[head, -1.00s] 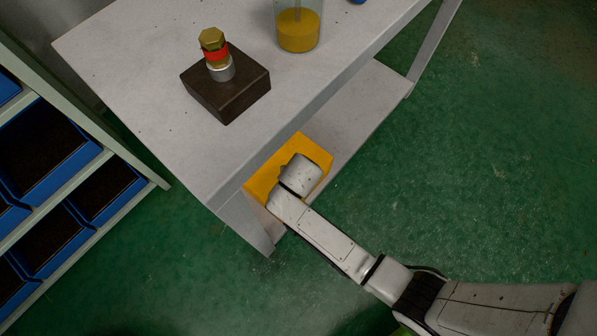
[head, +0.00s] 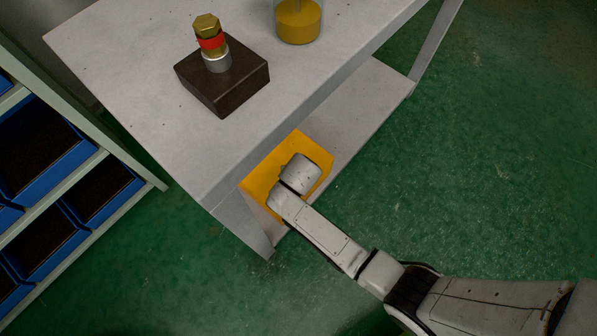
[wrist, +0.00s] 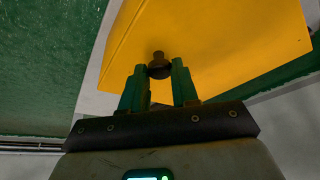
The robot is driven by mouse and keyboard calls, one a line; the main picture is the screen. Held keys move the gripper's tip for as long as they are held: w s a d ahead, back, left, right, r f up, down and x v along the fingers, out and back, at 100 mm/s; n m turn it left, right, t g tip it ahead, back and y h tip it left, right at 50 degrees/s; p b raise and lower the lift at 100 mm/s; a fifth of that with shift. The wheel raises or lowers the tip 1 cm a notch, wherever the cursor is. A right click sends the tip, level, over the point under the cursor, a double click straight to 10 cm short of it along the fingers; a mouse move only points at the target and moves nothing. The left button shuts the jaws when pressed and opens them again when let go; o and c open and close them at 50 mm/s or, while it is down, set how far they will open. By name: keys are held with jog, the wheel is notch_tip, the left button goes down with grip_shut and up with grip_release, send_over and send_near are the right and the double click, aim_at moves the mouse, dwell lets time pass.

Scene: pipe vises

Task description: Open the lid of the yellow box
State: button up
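The yellow box (head: 262,178) is on the low shelf under the grey table in the head view, partly hidden by my arm and the table top. In the wrist view a large yellow face of the box (wrist: 220,45) fills the upper middle, with a small dark round knob (wrist: 159,67) on it. My gripper (wrist: 160,72) has its two green fingers on either side of the knob, which fills the gap between the fingertips; it looks shut on the knob. In the head view my arm's end hides the fingers. I see no open gap at a lid.
The table top (head: 130,75) overhangs the box, and a table leg (head: 245,225) stands just left of it. On top are a dark block (head: 222,85) with a brass bolt and a glass jar (head: 298,22). A rack with blue bins (head: 105,190) is at left. Green floor is clear at right.

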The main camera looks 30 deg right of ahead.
grip_shut()
jog(key=shift+r, duration=0.1)
